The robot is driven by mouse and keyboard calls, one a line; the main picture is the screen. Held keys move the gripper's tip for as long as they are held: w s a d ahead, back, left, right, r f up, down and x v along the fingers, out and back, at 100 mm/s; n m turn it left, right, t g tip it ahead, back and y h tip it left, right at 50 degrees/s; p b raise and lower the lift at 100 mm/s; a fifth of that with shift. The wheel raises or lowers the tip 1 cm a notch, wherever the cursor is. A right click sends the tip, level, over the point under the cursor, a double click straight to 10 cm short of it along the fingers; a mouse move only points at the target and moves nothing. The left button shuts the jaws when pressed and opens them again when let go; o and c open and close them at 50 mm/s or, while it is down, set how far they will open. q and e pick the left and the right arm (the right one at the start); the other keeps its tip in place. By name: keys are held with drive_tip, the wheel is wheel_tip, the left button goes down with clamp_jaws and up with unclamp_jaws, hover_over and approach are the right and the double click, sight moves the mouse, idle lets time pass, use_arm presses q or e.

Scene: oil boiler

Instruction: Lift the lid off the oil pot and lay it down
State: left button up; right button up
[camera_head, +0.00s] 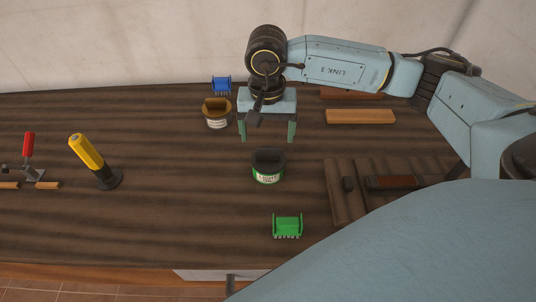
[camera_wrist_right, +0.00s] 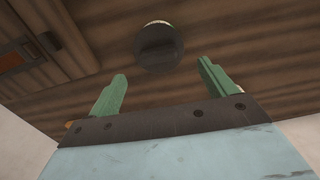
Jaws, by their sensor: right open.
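A small dark pot (camera_head: 267,175) with a green and white label stands upright on the bench near the middle. Its black lid (camera_head: 267,156) is on top, with a raised grip across it. The lid also shows in the right wrist view (camera_wrist_right: 158,47), beyond the fingertips. My right gripper (camera_head: 268,138) is open and empty, with its green fingers pointing down. It is behind the dark pot in the head view and apart from it. A second pot (camera_head: 217,121), with a brown lid (camera_head: 215,105), stands left of the gripper. My left gripper is not in view.
A blue brush (camera_head: 221,85) lies behind the brown-lidded pot, and a green brush (camera_head: 287,226) lies in front. A yellow-handled tool (camera_head: 88,153) and a red-handled clamp (camera_head: 29,146) are left. A wood block (camera_head: 360,116) is right. The bench's left-centre is clear.

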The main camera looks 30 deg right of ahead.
sight(268, 150)
drive_tip(key=shift+w+f, duration=0.1)
drive_tip(key=shift+f, duration=0.55)
wheel_tip(268, 150, down, 4)
drive_tip(key=shift+d+f+p, duration=0.15)
drive_tip(key=shift+f+p, duration=0.1)
drive_tip(key=shift+p, duration=0.3)
drive_tip(key=shift+f, duration=0.2)
drive_tip(key=shift+c, duration=0.3)
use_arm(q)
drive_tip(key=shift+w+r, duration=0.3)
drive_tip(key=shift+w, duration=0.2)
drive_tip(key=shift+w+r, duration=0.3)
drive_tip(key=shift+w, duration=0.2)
use_arm(e)
drive_tip(key=c, duration=1)
